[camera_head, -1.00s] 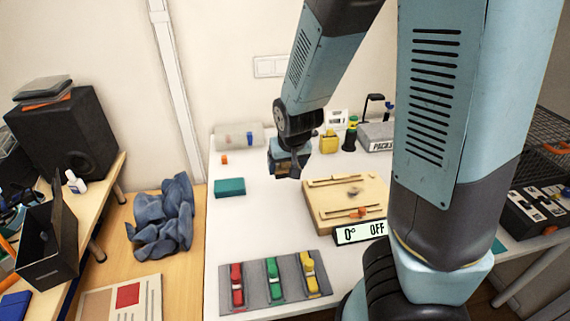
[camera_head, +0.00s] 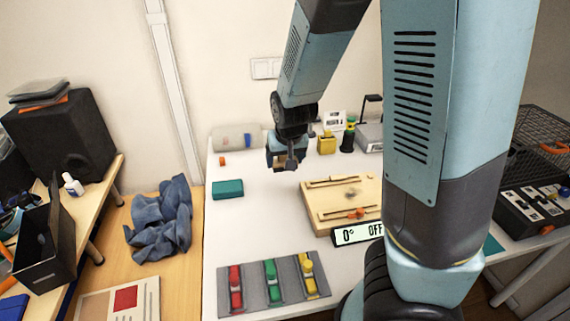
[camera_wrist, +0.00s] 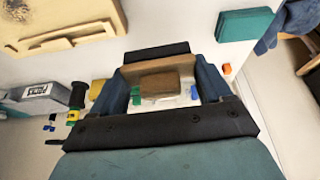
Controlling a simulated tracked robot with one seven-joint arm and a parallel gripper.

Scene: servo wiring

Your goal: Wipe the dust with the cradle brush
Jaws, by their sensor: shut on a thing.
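My gripper (camera_head: 286,163) hangs over the back part of the white table, left of the wooden board (camera_head: 318,215). It is shut on the brush (camera_wrist: 155,85), a brown block with a tan part and a dark strip, seen between the two blue fingers in the wrist view. The brush is mostly hidden by the fingers in the head view. A grey-brown dust patch (camera_head: 352,194) lies on the board, between its two slotted strips. The dust also shows at the top left of the wrist view (camera_wrist: 18,12). The brush is apart from the dust.
A teal block (camera_head: 227,190) lies left of the gripper. A display (camera_head: 357,234) reading 0° OFF stands before the board. A grey tray (camera_head: 251,293) holds red, green and yellow parts at the front. A clear bin, yellow item and grey box line the back.

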